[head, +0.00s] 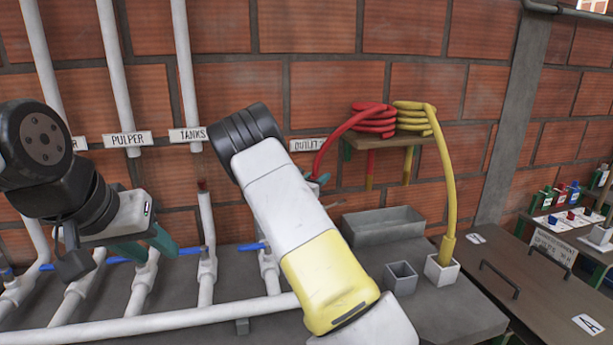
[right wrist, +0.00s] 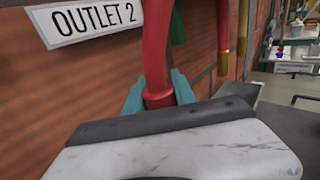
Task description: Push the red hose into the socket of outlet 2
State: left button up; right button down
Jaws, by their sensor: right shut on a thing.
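The red hose (head: 335,140) runs from a coil on a wall shelf down behind my right arm. My right gripper (right wrist: 160,97) is shut on the hose's lower end (right wrist: 158,60), with a teal finger on each side of it. In the head view my right arm hides most of this grip; only a bit of teal shows at its edge. The OUTLET 2 sign (right wrist: 95,17) is on the wall left of the hose. The socket of outlet 2 is hidden in both views. My left gripper (head: 146,248) is open and empty in front of the pipes at left.
White pipes with blue valve handles (head: 250,247) line the bench. A yellow hose (head: 447,170) stands in a white square holder (head: 441,272). An empty grey box (head: 400,271) and a grey trough (head: 385,228) are nearby.

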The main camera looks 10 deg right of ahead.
jog(key=shift+f, duration=0.45)
jog(key=c, duration=0.9)
grip_release()
jog(key=shift+c, duration=0.2)
jog(key=v, duration=0.7)
jog(key=shift+s+a, duration=0.25)
jog(key=shift+s, duration=0.05)
